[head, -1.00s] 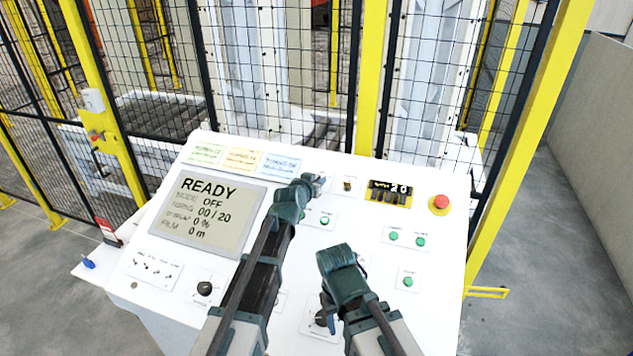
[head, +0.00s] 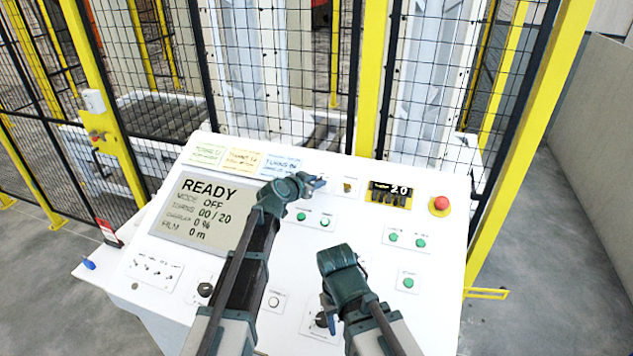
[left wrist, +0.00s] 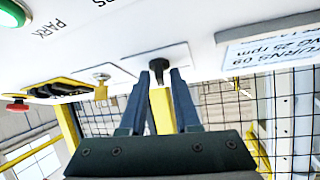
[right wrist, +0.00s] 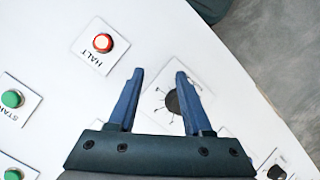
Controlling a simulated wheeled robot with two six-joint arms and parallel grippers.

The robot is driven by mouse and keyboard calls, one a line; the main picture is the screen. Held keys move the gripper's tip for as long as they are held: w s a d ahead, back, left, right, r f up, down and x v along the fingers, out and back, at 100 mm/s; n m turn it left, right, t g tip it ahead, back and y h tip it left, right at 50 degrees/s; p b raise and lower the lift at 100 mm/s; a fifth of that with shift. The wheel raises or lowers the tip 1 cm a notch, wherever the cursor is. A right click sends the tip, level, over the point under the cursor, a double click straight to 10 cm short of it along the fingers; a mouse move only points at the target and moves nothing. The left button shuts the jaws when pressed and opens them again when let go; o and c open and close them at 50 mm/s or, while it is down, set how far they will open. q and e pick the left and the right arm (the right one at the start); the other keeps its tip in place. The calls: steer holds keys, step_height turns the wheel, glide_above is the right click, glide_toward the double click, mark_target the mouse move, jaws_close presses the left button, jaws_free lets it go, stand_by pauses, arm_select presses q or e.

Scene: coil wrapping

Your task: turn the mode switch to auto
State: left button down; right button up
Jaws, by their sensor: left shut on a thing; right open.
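The mode switch is a small black knob (left wrist: 159,66) on a white plate in the upper part of the sloped panel. My left gripper (left wrist: 158,76) is shut on this knob, with a blue finger on either side of it. In the head view my left gripper (head: 317,184) covers the switch, so its pointer and labels are hidden. The display (head: 207,212) reads READY, MODE OFF, TURNS 00/20. My right gripper (right wrist: 160,76) is open and empty above the lower panel.
A black rotary knob (right wrist: 175,102) and a red HALT button (right wrist: 102,42) lie near my right gripper. Yellow-framed mesh fencing (head: 420,100) stands behind the panel.

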arm_select(q)
steer(key=m+g, duration=0.1)
steer(key=m+h, duration=0.1)
steer(key=m, duration=0.1)
steer(key=m+g+h+p, duration=0.1)
steer(key=shift+w+a+r+g, duration=0.1)
steer(key=shift+w+a+g, duration=0.05)
steer(key=shift+w+g, duration=0.15)
arm_select(e)
steer(key=shift+r, duration=0.55)
arm_select(q)
steer(key=shift+s+m+g+h, duration=0.1)
steer(key=shift+m+g+h, duration=0.45)
steer(key=shift+m, duration=0.55)
arm_select(e)
steer(key=shift+r, duration=0.25)
arm_select(q)
steer(key=c, duration=0.9)
jaws_free()
steer(key=shift+p, duration=0.3)
steer(key=shift+p+v, duration=3.2)
steer(key=shift+v, duration=3.65)
arm_select(e)
step_height(320, 180, up, 6)
steer(key=shift+r, duration=0.25)
arm_select(q)
steer(key=shift+a, duration=0.1)
